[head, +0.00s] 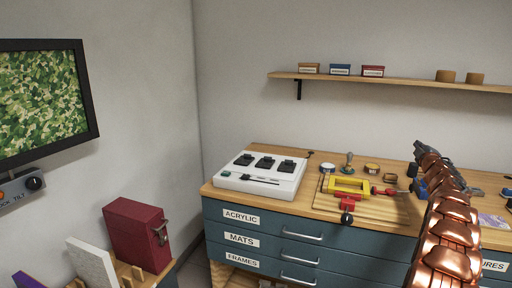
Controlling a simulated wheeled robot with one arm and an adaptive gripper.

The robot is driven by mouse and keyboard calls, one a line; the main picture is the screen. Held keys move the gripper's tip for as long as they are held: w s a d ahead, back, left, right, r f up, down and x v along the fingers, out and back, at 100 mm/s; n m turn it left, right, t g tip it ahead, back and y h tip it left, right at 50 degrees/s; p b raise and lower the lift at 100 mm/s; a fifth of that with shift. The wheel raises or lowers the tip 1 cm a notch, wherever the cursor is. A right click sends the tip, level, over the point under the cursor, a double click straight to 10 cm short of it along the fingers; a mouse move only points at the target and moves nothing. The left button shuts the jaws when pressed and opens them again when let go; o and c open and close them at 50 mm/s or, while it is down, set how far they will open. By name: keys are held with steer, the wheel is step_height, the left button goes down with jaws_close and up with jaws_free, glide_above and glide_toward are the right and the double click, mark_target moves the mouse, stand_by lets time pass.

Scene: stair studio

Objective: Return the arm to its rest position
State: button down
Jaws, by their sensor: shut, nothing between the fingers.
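My arm rises along the right side of the head view, a chain of copper links. My gripper (418,147) is the small dark part at its far end, over the right part of the workbench. It is shut and holds nothing that I can see. Its fingers are small and partly hidden by the copper links.
The wooden workbench (320,150) has labelled drawers (300,236), all closed. A white control box (262,176) stands left; a yellow-and-red clamp tool (349,187) lies on a board. A shelf (400,81) holds small boxes. A red binder (135,235) stands lower left; a screen (40,95) hangs above.

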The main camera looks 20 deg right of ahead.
steer(key=w+a+r+m+g+p, duration=0.1)
steer(key=a+r+m+g, duration=0.15)
steer(key=a, duration=0.55)
steer(key=a+r+m+g+p, duration=0.1)
steer(key=a+r+m+g, duration=0.15)
steer(key=a, duration=0.45)
steer(key=s+a+f+m+g+y+p, duration=0.1)
steer(key=s+a+f, duration=0.15)
steer(key=a, duration=0.45)
steer(key=s+a+f+m+g+y, duration=0.1)
steer(key=s+a, duration=0.3)
steer(key=a, duration=0.2)
steer(key=s+a+f+m+g+y+p, duration=0.1)
steer(key=s+a, duration=0.2)
steer(key=a, duration=0.4)
steer(key=s+a+f+g+y+p, duration=0.1)
steer(key=s+a+f+g+y, duration=0.1)
steer(key=s+a, duration=0.8)
steer(key=s+a+f+g+y, duration=0.2)
steer(key=s+a+f+g, duration=0.2)
steer(key=s+a, duration=0.7)
steer(key=s+a+f+n+g+y+p, duration=0.1)
steer(key=s+a+f+g, duration=0.3)
steer(key=s+a, duration=0.7)
steer(key=s+f+y, duration=0.1)
steer(key=s, duration=1)
steer(key=shift+s+f+p, duration=0.15)
steer(key=shift+p, duration=0.15)
steer(key=shift+s, duration=0.1)
